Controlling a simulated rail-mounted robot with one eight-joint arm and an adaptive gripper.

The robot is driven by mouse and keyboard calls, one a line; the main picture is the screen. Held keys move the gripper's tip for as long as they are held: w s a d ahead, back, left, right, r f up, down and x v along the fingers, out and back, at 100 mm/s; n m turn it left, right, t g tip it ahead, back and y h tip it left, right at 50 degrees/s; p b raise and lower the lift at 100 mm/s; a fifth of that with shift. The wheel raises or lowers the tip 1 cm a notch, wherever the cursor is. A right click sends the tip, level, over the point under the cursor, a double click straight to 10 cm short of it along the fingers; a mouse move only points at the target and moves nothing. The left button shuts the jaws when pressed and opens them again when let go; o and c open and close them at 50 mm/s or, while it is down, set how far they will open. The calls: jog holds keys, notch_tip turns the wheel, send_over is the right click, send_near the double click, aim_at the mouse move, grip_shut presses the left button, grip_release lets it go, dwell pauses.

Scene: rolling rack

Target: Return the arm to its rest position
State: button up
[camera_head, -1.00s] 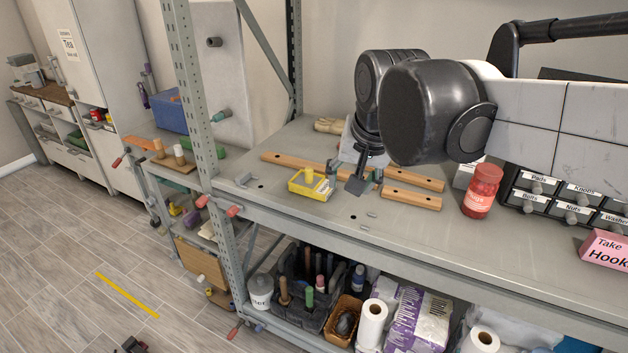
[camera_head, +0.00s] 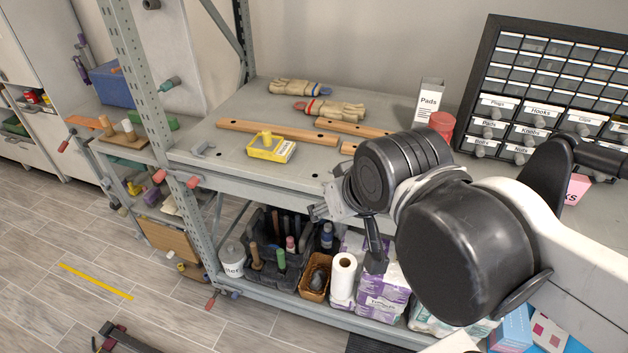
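My arm extends in from the right in the head view, with a large black joint and a dark wrist. My gripper (camera_head: 347,234) hangs below the wrist, in front of the workbench's front edge and above the lower shelf's goods in the picture. The wrist partly hides it, and its finger opening is not clear. I see no object held in it. A yellow box (camera_head: 270,148) sits on the grey benchtop (camera_head: 222,156), apart from my gripper.
Wooden strips (camera_head: 277,131) and gloves (camera_head: 330,108) lie on the bench. A red-lidded jar (camera_head: 441,123), a Pads box (camera_head: 429,101) and a drawer cabinet (camera_head: 545,92) stand at the right. The lower shelf holds a paper roll (camera_head: 343,277) and a black caddy (camera_head: 264,236).

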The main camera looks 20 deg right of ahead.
notch_tip(320, 180, down, 7)
jog(key=b, duration=0.7)
jog(key=shift+f, duration=0.2)
